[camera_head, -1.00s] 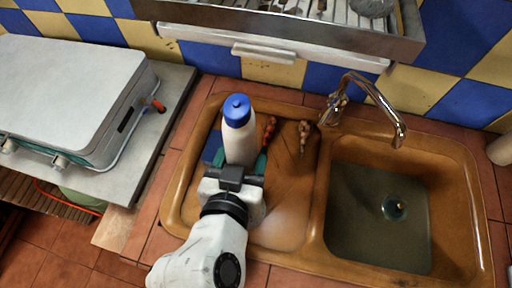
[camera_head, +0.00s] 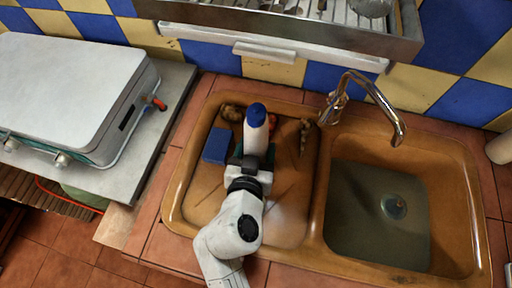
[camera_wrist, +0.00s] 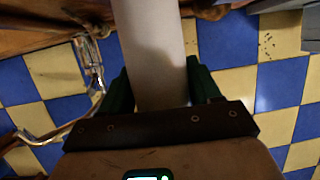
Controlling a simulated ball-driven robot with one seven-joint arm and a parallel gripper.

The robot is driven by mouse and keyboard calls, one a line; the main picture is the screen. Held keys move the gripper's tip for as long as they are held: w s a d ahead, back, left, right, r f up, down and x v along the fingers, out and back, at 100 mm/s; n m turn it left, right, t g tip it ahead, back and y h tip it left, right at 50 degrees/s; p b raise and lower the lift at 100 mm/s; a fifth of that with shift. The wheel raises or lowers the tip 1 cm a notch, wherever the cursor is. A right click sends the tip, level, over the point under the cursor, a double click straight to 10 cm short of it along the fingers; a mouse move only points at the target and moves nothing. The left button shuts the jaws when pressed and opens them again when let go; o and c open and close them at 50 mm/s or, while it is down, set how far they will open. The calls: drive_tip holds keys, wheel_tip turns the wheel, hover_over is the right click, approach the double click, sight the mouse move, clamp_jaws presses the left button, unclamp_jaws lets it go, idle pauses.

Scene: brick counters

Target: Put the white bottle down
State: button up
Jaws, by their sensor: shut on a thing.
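The white bottle (camera_head: 256,138) with a blue cap is in my gripper (camera_head: 251,160), over the left, shallow side of the brown sink. In the head view its cap points up and away from me. In the wrist view the bottle (camera_wrist: 152,50) runs between the two green fingers (camera_wrist: 160,88), which are shut on it. The bottle's lower end is hidden by my gripper in the head view, so I cannot tell whether it touches the sink surface.
A blue block (camera_head: 217,145) lies left of the bottle. Brown knobbly items (camera_head: 232,112) and (camera_head: 305,132) lie behind it on either side. The faucet (camera_head: 372,92) and deep basin (camera_head: 380,215) are at the right. The front left of the drainboard is clear.

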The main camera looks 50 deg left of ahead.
drive_tip(key=shift+f, duration=0.1)
drive_tip(key=o, duration=1.1)
drive_tip(key=shift+c, duration=0.2)
drive_tip(key=b+v, duration=0.2)
drive_tip(key=v, duration=1)
